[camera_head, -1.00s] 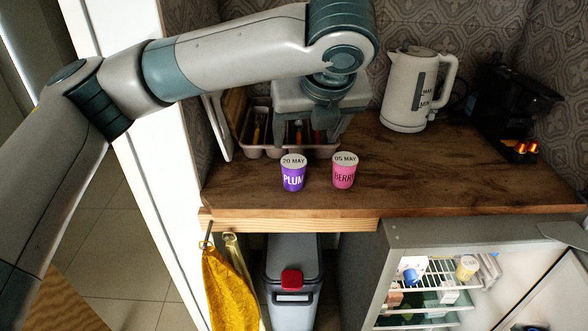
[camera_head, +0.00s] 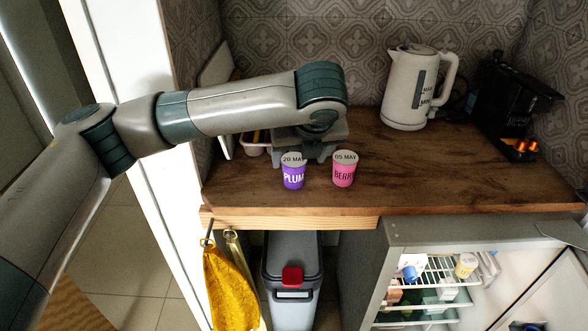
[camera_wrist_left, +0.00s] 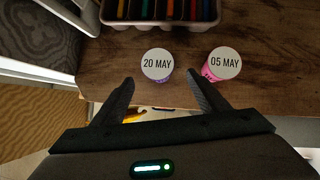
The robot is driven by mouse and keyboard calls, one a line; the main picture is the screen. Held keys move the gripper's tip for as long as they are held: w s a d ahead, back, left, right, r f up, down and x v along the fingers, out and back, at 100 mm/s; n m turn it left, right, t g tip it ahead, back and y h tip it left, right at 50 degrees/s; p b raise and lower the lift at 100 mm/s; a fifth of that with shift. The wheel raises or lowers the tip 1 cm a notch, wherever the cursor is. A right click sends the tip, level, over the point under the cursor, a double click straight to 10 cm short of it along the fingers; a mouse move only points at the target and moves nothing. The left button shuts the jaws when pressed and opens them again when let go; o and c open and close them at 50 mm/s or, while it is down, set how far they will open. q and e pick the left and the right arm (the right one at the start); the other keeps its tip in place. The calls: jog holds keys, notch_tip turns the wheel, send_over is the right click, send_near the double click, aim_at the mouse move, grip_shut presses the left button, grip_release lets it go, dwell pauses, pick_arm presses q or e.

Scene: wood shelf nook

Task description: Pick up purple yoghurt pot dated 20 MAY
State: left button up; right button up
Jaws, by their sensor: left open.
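The purple yoghurt pot (camera_head: 293,177), marked PLUM with 20 MAY on its lid, stands upright on the wooden counter. The pink pot (camera_head: 344,175), marked BERRY and 05 MAY, stands to its right with a small gap. In the left wrist view the purple pot's lid (camera_wrist_left: 157,63) lies just beyond and between my fingertips, and the pink pot's lid (camera_wrist_left: 225,62) is outside them to the right. My left gripper (camera_head: 299,155) is open and empty, above and just behind the purple pot in the head view. My right gripper is not in view.
A cutlery tray (camera_wrist_left: 160,18) sits behind the pots, partly hidden by my arm in the head view. A kettle (camera_head: 408,90) and a black coffee machine (camera_head: 508,105) stand at the right. The counter's front edge (camera_head: 290,219) is close to the pots.

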aim_at(295, 162)
pick_arm(q)
jog(key=shift+w+f, duration=0.25)
jog(key=shift+f, duration=0.1)
jog(key=shift+w+a+f, duration=0.15)
jog(key=shift+w+f, duration=0.05)
jog(key=x, duration=0.3)
jog(key=shift+w+a+f+p, duration=0.2)
jog(key=shift+w+p, duration=0.2)
jog(key=shift+w+f, duration=0.2)
jog(key=shift+f, duration=0.15)
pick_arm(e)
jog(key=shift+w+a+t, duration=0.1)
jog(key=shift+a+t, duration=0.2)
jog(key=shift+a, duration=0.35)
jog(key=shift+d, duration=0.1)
pick_arm(q)
jog(key=c, duration=1.2)
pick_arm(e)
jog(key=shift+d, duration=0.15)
pick_arm(q)
jog(key=shift+r, duration=0.1)
